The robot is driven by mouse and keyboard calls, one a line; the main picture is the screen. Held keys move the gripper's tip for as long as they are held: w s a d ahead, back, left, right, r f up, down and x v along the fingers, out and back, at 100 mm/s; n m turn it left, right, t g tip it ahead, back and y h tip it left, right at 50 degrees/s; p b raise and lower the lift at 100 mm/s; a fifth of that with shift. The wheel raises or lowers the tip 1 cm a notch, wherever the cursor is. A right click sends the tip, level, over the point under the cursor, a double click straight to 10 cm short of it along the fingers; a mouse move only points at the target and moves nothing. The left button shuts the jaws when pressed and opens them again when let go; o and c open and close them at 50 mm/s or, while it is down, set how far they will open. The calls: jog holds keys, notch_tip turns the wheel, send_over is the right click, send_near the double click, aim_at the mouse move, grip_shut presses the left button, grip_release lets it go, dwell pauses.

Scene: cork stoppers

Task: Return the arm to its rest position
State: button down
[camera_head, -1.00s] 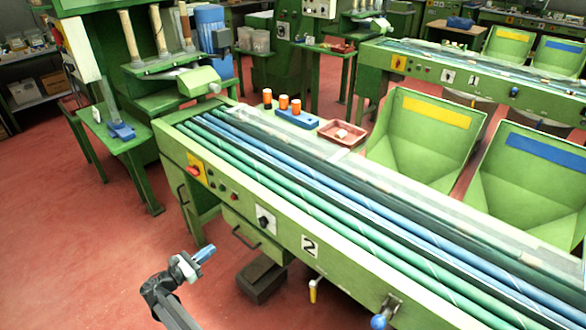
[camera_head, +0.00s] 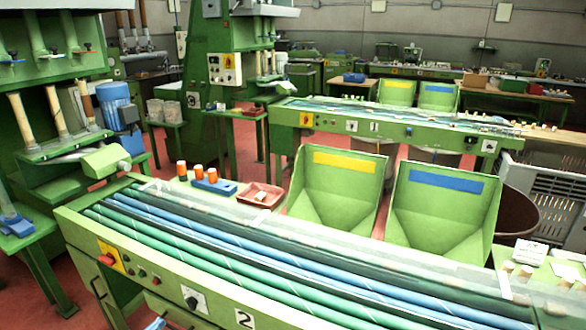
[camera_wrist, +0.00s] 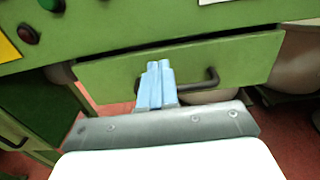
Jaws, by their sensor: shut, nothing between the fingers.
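My gripper (camera_wrist: 156,84) shows in the wrist view with its light blue fingers pressed together and nothing between them. It points at the front of the green machine, where a green drawer (camera_wrist: 225,62) with a dark handle lies beyond the fingertips. In the head view only a small light blue tip of my gripper (camera_head: 157,324) shows at the bottom edge. The rest of the arm is out of that frame.
The green sorting table (camera_head: 215,310) with blue and green rollers fills the foreground. Two green chutes (camera_head: 335,195) stand behind. Red floor is open at the lower left.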

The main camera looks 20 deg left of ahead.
aim_at(174, 309)
jog(key=w, duration=0.4)
jog(key=shift+w, duration=0.3)
jog(key=shift+d, duration=0.1)
jog(key=s+d+f+m+g+h, duration=0.2)
jog(key=d+f+g, duration=0.25)
jog(key=d, duration=0.65)
jog(key=s+d+f+m+g+h, duration=0.1)
jog(key=d+f+m+g, duration=0.3)
jog(key=d, duration=0.7)
jog(key=s+d+f+g+h, duration=0.25)
jog(key=d+f, duration=0.35)
jog(key=d, duration=0.6)
jog(key=w+d+f+m+g, duration=0.3)
jog(key=d+f+m, duration=0.1)
jog(key=d, duration=0.7)
jog(key=w+d+f+m+g, duration=0.25)
jog(key=d+f+m, duration=0.2)
jog(key=d, duration=0.65)
jog(key=s+d+f+m+g+y, duration=0.1)
jog(key=s+d+m+g, duration=0.1)
jog(key=s+d+m, duration=0.2)
jog(key=s+d+f+m+g+y, duration=0.1)
jog(key=s+d+m, duration=0.4)
jog(key=d+m, duration=0.5)
jog(key=s+d+m+g+y, duration=0.3)
jog(key=s+d+m+g, duration=0.2)
jog(key=d, duration=0.7)
jog(key=shift+s+d+f+m, duration=0.25)
jog(key=shift+f+m, duration=0.15)
jog(key=shift+m, duration=0.95)
